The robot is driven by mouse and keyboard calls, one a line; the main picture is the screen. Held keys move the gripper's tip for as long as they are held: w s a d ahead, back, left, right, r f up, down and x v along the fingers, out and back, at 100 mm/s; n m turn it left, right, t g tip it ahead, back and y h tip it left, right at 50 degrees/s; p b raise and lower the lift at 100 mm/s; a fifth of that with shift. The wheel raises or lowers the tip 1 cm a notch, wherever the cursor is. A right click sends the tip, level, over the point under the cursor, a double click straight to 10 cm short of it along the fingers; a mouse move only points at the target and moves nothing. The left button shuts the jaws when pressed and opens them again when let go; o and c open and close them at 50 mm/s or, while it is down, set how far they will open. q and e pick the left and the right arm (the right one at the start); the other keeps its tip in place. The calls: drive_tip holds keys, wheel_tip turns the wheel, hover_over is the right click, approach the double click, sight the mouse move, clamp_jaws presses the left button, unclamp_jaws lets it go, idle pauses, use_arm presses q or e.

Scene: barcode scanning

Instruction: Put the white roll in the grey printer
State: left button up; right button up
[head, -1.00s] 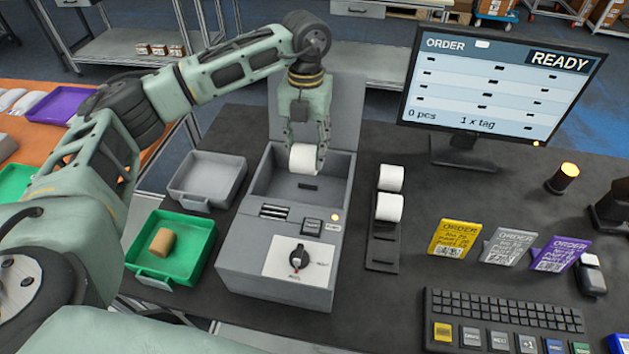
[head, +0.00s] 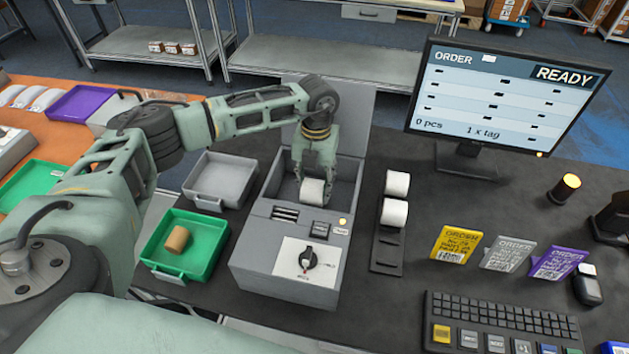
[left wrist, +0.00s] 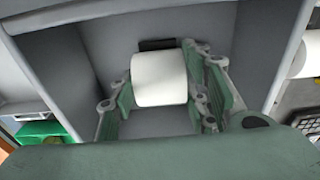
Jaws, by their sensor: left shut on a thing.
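The grey printer (head: 262,263) stands on the dark table with its lid raised at the back and its bay open. My left gripper (head: 313,186) reaches down into the bay and is shut on the white roll (head: 312,192). In the left wrist view the white roll (left wrist: 159,79) sits between the green fingers of my left gripper (left wrist: 160,95), inside the bay walls. I cannot tell whether the roll touches the bay floor. My right gripper is not in view.
Two more white rolls (head: 394,212) sit on a dark rack right of the printer. A monitor (head: 497,97), order cards (head: 507,254) and a keyboard (head: 505,325) lie to the right.

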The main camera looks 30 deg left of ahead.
sight(315, 180)
use_arm(q)
drive_tip(key=shift+f, duration=0.2)
drive_tip(key=o, duration=1)
drive_tip(key=shift+r, duration=0.1)
drive_tip(key=o, duration=0.3)
drive_tip(key=shift+o, duration=0.2)
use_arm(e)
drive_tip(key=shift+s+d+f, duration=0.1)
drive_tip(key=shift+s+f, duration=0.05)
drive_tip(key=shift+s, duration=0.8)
use_arm(q)
drive_tip(key=shift+r, duration=0.2)
drive_tip(key=shift+w+r, duration=0.15)
drive_tip(key=shift+r, duration=0.15)
wheel_tip(315, 180, up, 11)
drive_tip(key=b, duration=0.3)
drive_tip(key=shift+w+r, duration=0.15)
drive_tip(key=shift+w, duration=0.15)
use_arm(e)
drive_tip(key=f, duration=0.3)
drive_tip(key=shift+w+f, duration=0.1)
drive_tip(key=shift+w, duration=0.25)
use_arm(q)
drive_tip(key=shift+s+a, duration=0.1)
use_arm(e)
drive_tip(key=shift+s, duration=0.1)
